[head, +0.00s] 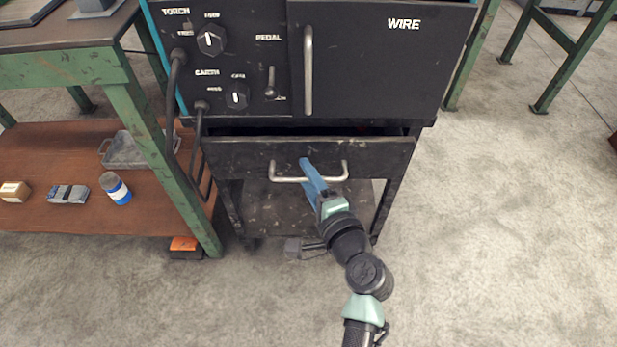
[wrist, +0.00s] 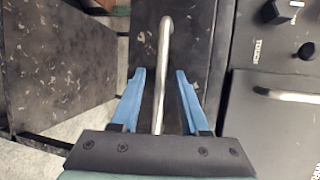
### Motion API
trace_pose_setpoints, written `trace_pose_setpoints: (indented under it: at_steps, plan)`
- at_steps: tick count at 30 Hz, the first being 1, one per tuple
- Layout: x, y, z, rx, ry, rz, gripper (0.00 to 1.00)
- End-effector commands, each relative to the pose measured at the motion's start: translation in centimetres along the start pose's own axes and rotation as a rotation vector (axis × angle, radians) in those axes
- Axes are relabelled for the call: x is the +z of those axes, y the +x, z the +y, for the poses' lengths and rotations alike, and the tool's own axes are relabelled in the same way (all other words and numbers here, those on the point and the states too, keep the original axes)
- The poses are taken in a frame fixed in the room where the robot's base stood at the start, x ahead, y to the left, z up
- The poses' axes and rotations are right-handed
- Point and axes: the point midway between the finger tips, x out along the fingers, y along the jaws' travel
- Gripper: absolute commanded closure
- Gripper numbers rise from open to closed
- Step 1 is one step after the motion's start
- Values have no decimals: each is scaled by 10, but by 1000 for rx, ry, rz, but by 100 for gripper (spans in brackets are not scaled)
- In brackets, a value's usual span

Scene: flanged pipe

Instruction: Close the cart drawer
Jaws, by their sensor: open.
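The cart drawer (head: 232,158) is a black, worn drawer under the welder box, and it stands partly pulled out, with a dark gap above its front. Its silver bar handle (head: 335,178) runs across the front and also shows in the wrist view (wrist: 164,60). My gripper (head: 308,172) has blue fingers and is at the middle of the handle. In the wrist view, its two fingers (wrist: 160,95) are apart, one on each side of the handle bar. I cannot tell whether either finger touches the bar.
The black welder box (head: 430,70) with knobs and a door handle stands above the drawer. The cart's lower shelf (head: 262,205) is below. A green workbench (head: 125,110) with a brown shelf stands close at left. Hanging cables (head: 172,110) lie between them.

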Motion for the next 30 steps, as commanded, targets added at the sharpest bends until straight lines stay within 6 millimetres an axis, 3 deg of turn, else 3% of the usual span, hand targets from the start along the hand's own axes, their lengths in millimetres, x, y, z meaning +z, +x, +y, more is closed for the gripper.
trace_pose_setpoints:
  at_steps: [5,12,30]
  plan:
    - [0,0,0,0,0,0,59]
    - [0,0,0,0,-1,0,100]
    - [0,0,0,0,-1,0,100]
